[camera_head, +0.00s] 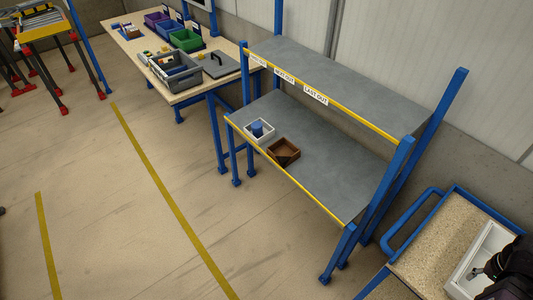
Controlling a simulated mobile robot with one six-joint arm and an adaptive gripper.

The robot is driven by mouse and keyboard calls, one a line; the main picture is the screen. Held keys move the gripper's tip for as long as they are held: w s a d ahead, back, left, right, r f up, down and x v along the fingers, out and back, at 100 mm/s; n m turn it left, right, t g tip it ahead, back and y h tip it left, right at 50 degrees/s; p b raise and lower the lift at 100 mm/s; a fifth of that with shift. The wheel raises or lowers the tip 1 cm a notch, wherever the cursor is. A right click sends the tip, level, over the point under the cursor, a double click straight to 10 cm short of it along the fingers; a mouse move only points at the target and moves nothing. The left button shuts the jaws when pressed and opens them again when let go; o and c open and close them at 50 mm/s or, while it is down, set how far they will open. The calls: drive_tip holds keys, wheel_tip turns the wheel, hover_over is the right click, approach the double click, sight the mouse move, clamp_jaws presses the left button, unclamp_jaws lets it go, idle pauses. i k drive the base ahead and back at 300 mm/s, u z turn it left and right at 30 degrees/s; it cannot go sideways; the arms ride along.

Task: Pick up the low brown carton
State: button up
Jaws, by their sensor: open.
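A low brown carton (284,152), open at the top, sits on the lower grey shelf (330,172) of a blue-framed rack, near its yellow front edge. Its inside looks empty, but fine detail is too small to tell. My gripper (479,272) shows dark and partly cut off at the lower right corner, over a white tray (462,284) on a cart. It is open and far from the carton. Whether anything lies between its fingers is hard to see.
The upper shelf (350,82) hangs above and behind. A workbench (131,46) with bins is at the upper left. The cart (428,258) stands right of the rack. Floor before the rack is clear.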

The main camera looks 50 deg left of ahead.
sight(284, 152)
drive_tip(key=u, duration=1.2)
drive_tip(key=k, duration=0.95)
drive_tip(key=i, duration=0.9)
